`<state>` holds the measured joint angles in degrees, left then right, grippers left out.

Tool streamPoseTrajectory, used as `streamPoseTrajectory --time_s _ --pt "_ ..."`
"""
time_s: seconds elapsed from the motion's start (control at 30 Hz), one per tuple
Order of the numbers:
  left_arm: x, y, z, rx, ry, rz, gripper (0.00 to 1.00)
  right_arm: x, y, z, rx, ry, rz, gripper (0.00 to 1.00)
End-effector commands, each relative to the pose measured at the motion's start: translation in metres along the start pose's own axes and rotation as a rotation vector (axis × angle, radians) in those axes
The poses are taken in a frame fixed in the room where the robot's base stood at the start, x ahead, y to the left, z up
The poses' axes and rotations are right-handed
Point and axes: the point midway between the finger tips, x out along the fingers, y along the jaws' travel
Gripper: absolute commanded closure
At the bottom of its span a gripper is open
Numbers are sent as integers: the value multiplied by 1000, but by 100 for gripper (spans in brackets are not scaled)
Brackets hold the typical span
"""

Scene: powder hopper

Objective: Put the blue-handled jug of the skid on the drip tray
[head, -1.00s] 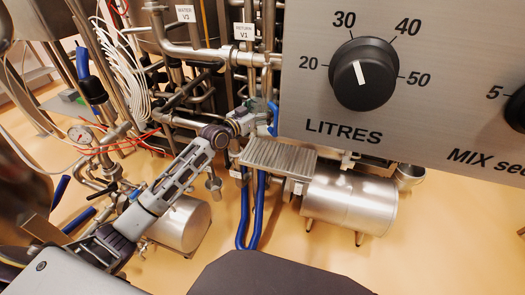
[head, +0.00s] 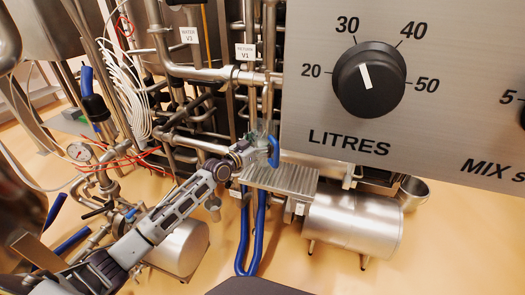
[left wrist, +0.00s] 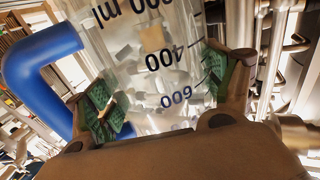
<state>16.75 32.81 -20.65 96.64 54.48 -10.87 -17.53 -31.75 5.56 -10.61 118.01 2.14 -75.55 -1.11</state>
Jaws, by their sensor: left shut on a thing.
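The clear jug (left wrist: 150,65) with dark volume marks fills the middle of the left wrist view. Its blue handle (left wrist: 38,62) is at the left there. In the head view the blue handle (head: 274,151) shows at the back left of the drip tray (head: 290,181), a ribbed metal plate. My left gripper (head: 246,150) is shut on the jug's clear body, with a green pad (left wrist: 97,110) on each side. The jug appears close above the tray's back left part; I cannot tell whether it touches. My right gripper is not in view.
A large panel with a litres dial (head: 369,77) stands right of the jug. Steel pipes (head: 205,72) run behind and left of it. Blue hoses (head: 250,232) hang below the tray, beside a steel cylinder (head: 352,222).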

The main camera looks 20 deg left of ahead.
Motion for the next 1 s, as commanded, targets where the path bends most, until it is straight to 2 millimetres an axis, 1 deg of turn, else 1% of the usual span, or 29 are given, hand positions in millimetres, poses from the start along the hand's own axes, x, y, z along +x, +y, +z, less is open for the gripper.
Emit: streamPoseTrajectory --time_s 0.13,0.23,0.4,0.6,0.77,1.0 --pt "0 0 -1 0 2 0 46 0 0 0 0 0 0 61" --pt "0 0 2 0 1 0 46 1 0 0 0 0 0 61" --pt "0 -1 18 1 0 -1 46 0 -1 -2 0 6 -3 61" --pt "0 -1 35 2 1 -1 46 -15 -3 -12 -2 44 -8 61" --pt "0 -1 37 0 2 -1 46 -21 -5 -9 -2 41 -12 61" --pt "0 0 37 1 2 -1 46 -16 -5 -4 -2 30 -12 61"
